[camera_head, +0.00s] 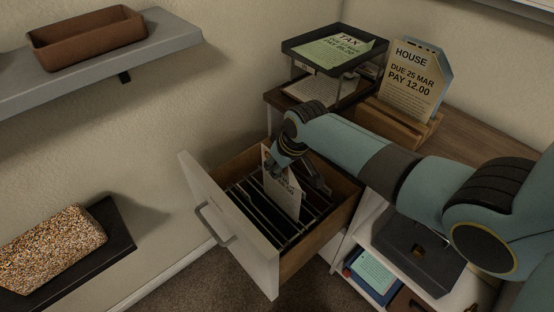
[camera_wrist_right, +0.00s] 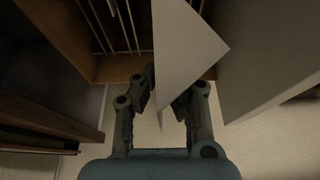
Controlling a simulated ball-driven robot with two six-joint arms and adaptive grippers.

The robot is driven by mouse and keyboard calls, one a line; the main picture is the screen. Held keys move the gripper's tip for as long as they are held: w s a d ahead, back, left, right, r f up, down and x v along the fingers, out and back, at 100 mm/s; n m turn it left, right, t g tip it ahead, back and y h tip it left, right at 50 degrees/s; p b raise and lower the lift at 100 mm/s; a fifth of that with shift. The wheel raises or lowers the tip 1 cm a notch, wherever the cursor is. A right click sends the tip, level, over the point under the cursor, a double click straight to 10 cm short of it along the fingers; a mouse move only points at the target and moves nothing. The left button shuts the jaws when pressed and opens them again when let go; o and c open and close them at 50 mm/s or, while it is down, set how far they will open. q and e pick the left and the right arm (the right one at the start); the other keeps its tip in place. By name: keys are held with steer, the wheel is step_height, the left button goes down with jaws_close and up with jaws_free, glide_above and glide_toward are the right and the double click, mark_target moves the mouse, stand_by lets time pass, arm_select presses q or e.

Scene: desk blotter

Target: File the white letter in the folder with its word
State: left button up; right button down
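The white letter (camera_head: 284,196) is upright and slightly tilted at the open drawer (camera_head: 232,232), its lower part down among the dark hanging folders (camera_head: 258,212). My right gripper (camera_head: 284,168) is over the drawer at the letter's upper part and covers most of its print, so its word cannot be read. In the right wrist view, the letter (camera_wrist_right: 180,45) runs between the two fingers of the gripper (camera_wrist_right: 166,92), which are closed on it. The folder labels cannot be made out. My left gripper is not in view.
A green TAX letter (camera_head: 335,50) lies in the top desk tray (camera_head: 297,48). A tan HOUSE letter (camera_head: 412,82) stands in a wooden holder (camera_head: 388,120). A wall shelf (camera_head: 150,50) with a brown planter (camera_head: 88,36) is at upper left. The drawer front (camera_head: 222,222) stands out over carpet.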

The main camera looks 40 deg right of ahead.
mark_target(277, 191)
steer(key=shift+f, duration=0.1)
steer(key=shift+f+b, duration=3.75)
steer(key=shift+f, duration=1.4)
steer(key=c, duration=1.4)
jaws_free()
steer(key=v, duration=1.2)
